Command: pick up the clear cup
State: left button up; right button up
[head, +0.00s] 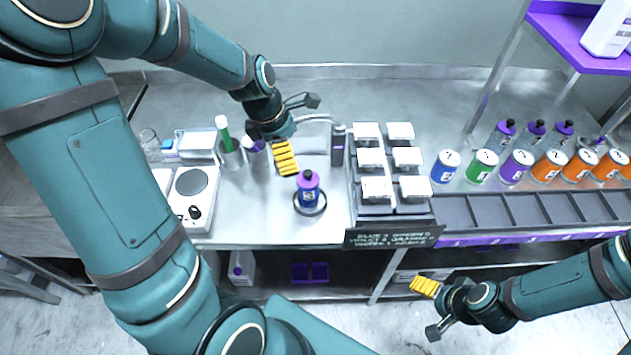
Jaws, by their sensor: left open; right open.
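A clear cup (148,142) stands at the far left of the steel table, beside my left arm, which partly crosses in front of it. My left gripper (298,130) is over the middle of the table, well to the right of the cup. It is open, with one yellow-padded finger and one dark finger spread apart and nothing between them. My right gripper (430,308) is open and empty in front of the table's front edge, at the lower right, far from the cup.
A scale (190,212), a holder with a green-marked stick (223,134) and a purple-capped bottle (308,187) on a ring stand near my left gripper. A rack of white-lidded boxes (374,208) and several coloured cans (480,166) fill the right.

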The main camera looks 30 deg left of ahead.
aim_at(310, 184)
pick_arm(q)
jog(key=b+x, duration=0.1)
jog(key=x, duration=0.6)
jog(key=shift+s+f+b, duration=0.2)
jog(key=shift+b, duration=0.2)
jog(key=shift+w+b+x, duration=0.1)
jog(key=shift+b+x, duration=0.25)
jog(key=shift+x, duration=1.15)
jog(key=shift+w+b+x, duration=0.15)
jog(key=shift+b+x, duration=0.2)
jog(key=shift+x, duration=1.15)
jog(key=shift+d+r, duration=0.1)
jog(key=c, duration=1.4)
